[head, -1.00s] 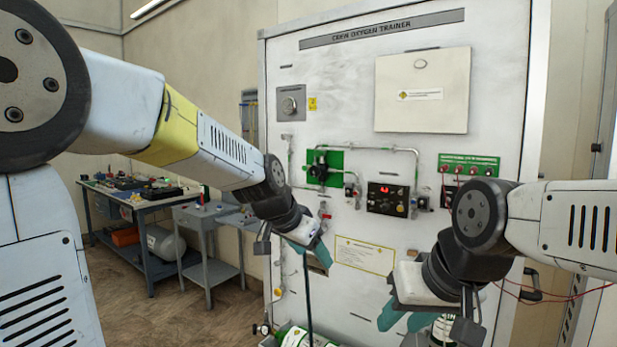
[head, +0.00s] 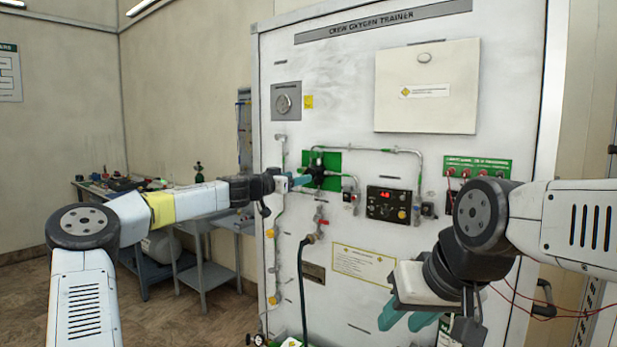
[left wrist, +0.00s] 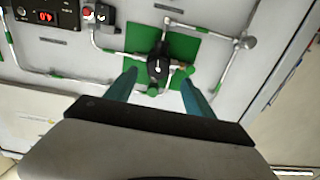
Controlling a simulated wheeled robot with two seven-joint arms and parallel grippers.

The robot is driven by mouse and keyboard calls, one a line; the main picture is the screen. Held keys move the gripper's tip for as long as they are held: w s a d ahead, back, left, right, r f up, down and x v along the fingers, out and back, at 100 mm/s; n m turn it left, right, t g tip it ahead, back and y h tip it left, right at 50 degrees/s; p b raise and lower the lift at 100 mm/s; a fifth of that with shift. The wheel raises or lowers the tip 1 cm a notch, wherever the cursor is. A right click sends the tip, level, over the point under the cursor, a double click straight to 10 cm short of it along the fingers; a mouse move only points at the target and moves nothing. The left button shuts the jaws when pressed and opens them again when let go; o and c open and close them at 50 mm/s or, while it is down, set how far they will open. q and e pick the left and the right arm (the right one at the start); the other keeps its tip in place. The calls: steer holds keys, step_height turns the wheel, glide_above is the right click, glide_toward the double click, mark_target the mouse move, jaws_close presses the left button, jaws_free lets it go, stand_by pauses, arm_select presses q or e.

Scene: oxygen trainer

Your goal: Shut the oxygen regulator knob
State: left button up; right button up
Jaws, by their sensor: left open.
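The oxygen regulator knob (left wrist: 157,68) is black with a white mark and sits on a green plate (left wrist: 182,45) on the panel. In the head view the dark knob (head: 318,172) is partly hidden by my left gripper (head: 299,181), which reaches it from the left. In the left wrist view my left gripper (left wrist: 160,80) is open, one teal finger on each side of the knob's lower part. I cannot tell whether the fingers touch it. My right gripper (head: 408,322) is low in front of the panel, its teal fingers apart and nothing visible between them.
The white trainer panel (head: 345,75) carries metal pipes around the green plate. A black control box (head: 387,204) with a red display is right of the knob. A dark hose (head: 303,280) hangs below. Workbenches (head: 200,270) stand at the left.

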arm_select(q)
steer(key=x, duration=0.6)
steer(key=shift+w+d, duration=0.2)
steer(key=shift+d, duration=0.15)
jaws_close()
